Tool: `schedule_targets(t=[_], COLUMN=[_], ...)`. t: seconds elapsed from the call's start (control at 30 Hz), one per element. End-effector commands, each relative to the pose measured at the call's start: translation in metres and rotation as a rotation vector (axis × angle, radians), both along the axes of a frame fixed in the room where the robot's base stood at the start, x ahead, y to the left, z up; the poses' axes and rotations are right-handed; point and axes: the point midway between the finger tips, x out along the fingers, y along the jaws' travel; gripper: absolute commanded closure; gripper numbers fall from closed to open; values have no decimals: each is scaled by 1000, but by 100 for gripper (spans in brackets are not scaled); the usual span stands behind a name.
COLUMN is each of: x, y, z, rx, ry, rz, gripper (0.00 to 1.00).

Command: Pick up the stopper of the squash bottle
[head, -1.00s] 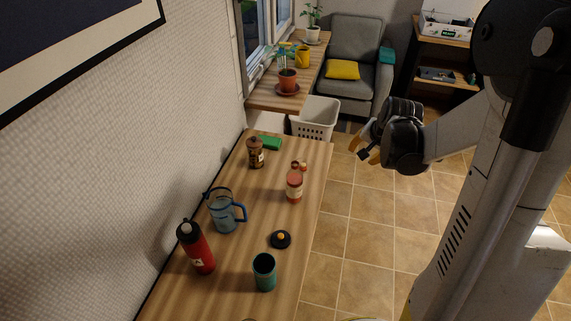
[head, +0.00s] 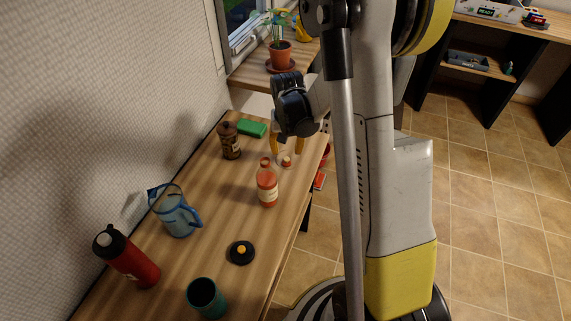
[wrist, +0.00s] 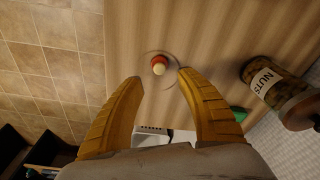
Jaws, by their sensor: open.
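The stopper (head: 286,160), small, red and cream, stands on the wooden table near its right edge, a little behind the squash bottle (head: 267,187), which holds orange-red liquid. A faint clear ring surrounds the stopper. In the wrist view the stopper (wrist: 158,65) shows just beyond the gap between my fingertips. My gripper (head: 287,147) points down over it, with yellow fingers spread on either side. My gripper (wrist: 160,77) is open and empty. The height left between fingertips and stopper is hard to tell.
The nuts jar (head: 230,142) and a green block (head: 251,128) stand left of my gripper. A blue jug (head: 176,214), red flask (head: 130,260), black lid with orange knob (head: 240,253) and green cup (head: 206,299) stand nearer. The table's right edge is close.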

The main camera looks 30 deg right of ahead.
Motion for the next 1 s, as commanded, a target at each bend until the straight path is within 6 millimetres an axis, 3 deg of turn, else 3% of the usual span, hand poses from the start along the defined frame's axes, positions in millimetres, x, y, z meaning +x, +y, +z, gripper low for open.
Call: schedule_targets(t=[0.4, 0.67, 0.8, 1.0], x=[2, 3, 3, 3], y=[0, 0, 0, 0], z=[-54, -55, -55, -55], rx=[0, 0, 0, 0], ry=[-1, -1, -1, -1], rz=[-1, -1, -1, -1], gripper=[56, 58, 99, 100])
